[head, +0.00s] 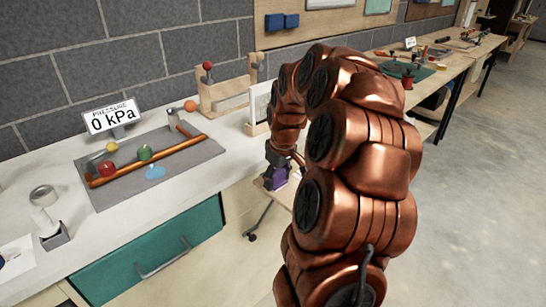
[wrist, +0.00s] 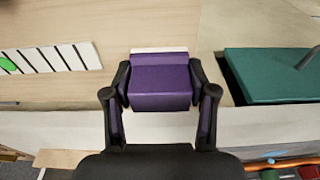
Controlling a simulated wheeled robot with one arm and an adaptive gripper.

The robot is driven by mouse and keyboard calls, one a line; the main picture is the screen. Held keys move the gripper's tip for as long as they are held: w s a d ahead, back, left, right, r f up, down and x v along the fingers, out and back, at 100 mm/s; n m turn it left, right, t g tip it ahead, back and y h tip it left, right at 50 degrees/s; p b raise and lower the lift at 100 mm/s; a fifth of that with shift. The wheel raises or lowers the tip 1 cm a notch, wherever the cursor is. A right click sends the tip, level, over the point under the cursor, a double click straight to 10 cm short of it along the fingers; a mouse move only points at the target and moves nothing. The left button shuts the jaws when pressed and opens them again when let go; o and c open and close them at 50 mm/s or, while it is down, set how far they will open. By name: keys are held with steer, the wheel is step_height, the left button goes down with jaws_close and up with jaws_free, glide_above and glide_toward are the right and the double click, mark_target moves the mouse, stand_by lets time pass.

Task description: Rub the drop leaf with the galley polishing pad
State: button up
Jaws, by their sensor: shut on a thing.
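The galley polishing pad is a purple block with a pale underside, in the wrist view (wrist: 162,82). My gripper (wrist: 161,88) is shut on it, with one dark finger on each side. In the head view the purple pad (head: 280,180) shows under my gripper (head: 277,164), just off the counter's right end. Below it is a pale wooden surface, which looks like the drop leaf (wrist: 110,20); in the head view only a small corner (head: 266,192) shows beside my arm. I cannot tell whether the pad touches it.
The white counter (head: 190,195) carries a grey tray (head: 105,190) with a copper pipe and coloured knobs. A teal drawer front (head: 150,255) is below; it also shows in the wrist view (wrist: 275,75). A white striped panel (wrist: 60,60) lies left in the wrist view. Floor at right is clear.

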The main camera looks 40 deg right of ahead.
steer(key=d, duration=0.2)
steer(key=shift+d+p, duration=0.3)
steer(key=shift+p, duration=0.05)
steer(key=shift+s+r+p, duration=0.1)
steer(key=shift+p, duration=0.2)
steer(key=shift+a+f+b, duration=0.25)
steer(key=shift+a+b, duration=0.25)
steer(key=shift+a, duration=0.4)
steer(key=shift+a+b, duration=0.3)
steer(key=shift+a, duration=0.85)
steer(key=shift+r+p, duration=0.9)
steer(key=shift+r, duration=3.35)
